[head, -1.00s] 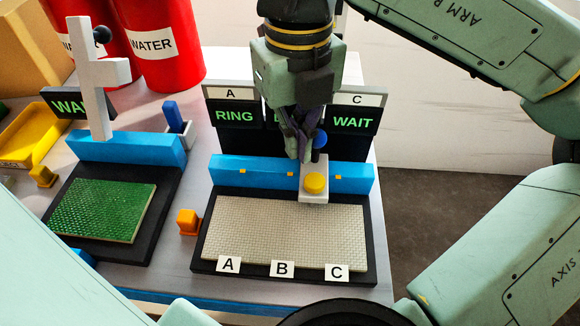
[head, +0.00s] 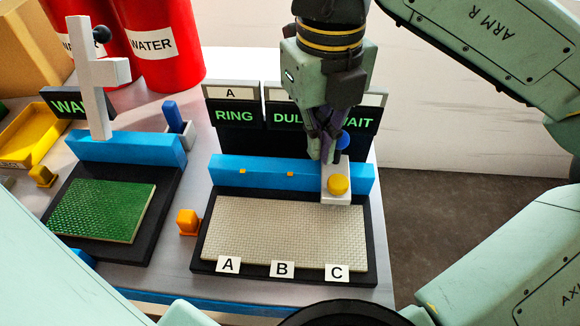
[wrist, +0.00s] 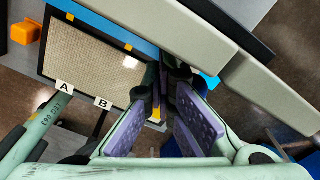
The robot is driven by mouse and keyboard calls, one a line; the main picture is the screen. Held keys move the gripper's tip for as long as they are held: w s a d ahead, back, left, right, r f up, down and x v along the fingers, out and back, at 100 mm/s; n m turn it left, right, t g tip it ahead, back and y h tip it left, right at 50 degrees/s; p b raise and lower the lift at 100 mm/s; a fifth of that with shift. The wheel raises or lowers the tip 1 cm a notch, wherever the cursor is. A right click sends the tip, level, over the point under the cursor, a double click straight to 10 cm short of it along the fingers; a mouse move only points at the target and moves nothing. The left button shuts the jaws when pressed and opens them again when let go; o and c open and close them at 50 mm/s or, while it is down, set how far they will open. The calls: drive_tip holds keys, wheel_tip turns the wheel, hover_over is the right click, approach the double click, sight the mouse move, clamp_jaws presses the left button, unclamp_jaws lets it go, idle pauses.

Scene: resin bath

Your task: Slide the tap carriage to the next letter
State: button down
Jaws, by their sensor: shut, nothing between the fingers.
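The tap carriage (head: 337,194) is a white block with a yellow round knob and a blue knob (head: 343,141) behind it. It sits on the blue rail (head: 260,172) near its right end, in line with letter C (head: 336,272). Letters A (head: 228,264) and B (head: 282,268) lie to its left along the front of the pale grid panel (head: 275,228). My gripper (head: 329,158) is shut and empty, pointing down right beside the blue knob on its left. Whether it touches the knob is unclear.
Signs reading RING (head: 234,115) and DUL stand behind the rail; my arm partly covers the WAIT sign. Orange markers (head: 290,174) show on the rail. A second station with a green panel (head: 100,208), an orange block (head: 188,222) and red WATER containers (head: 160,45) are at left.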

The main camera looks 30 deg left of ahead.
drive_tip(key=shift+w+d, duration=0.1)
drive_tip(key=shift+d, duration=0.05)
drive_tip(key=shift+a, duration=0.2)
drive_tip(key=shift+s+a, duration=0.3)
drive_tip(key=shift+a, duration=0.1)
wheel_tip(320, 180, up, 9)
drive_tip(key=p, duration=0.6)
drive_tip(key=shift+p, duration=0.3)
idle(0.4)
